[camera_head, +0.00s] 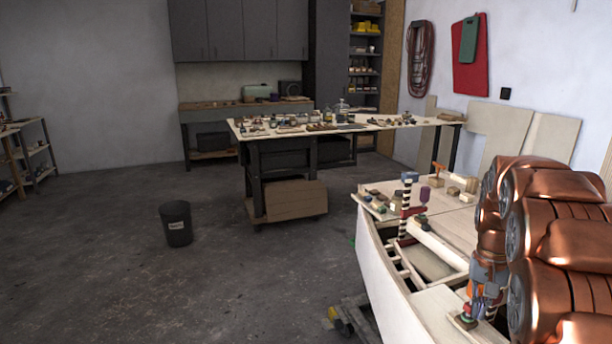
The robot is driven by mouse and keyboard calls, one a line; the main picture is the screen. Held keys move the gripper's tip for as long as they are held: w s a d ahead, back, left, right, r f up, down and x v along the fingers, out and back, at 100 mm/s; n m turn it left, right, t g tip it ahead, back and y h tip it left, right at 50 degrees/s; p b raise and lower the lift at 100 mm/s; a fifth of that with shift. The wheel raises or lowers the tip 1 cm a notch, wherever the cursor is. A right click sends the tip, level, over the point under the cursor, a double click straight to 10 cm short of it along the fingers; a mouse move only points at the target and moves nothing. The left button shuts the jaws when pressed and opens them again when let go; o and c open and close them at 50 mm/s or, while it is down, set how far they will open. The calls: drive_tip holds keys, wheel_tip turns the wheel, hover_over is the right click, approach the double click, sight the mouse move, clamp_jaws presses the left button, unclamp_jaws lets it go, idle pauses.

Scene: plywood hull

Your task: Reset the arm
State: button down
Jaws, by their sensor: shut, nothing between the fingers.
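My copper-coloured arm fills the right edge of the view, with its large rounded links folded close to the camera. My gripper (484,292) hangs below the wrist, low over the near end of the plywood hull (377,285). It is small in the picture and mixed with orange, blue and striped parts around it. It looks shut, and I see nothing held in it. I cannot tell whether its tips touch anything.
Clamps, including a striped post (406,205), and small parts stand on the hull. A cluttered workbench (262,139) stands behind. A dark bin (176,224) stands on the floor at left. Open floor lies left of the hull. Wood panels (548,139) lean on the right wall.

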drive_tip(key=s+a+r+n+p, duration=0.2)
drive_tip(key=s+a+r+n, duration=0.15)
drive_tip(key=s+a, duration=1.1)
drive_tip(key=s+a+n+p, duration=0.1)
drive_tip(key=s+a, duration=0.3)
drive_tip(key=s, duration=0.3)
drive_tip(key=s+a+f+n+g, duration=0.1)
drive_tip(key=s+a, duration=0.3)
drive_tip(key=s, duration=0.4)
drive_tip(key=shift+s+f+p, duration=0.15)
drive_tip(key=shift+f+p, duration=0.05)
drive_tip(key=shift+p, duration=0.15)
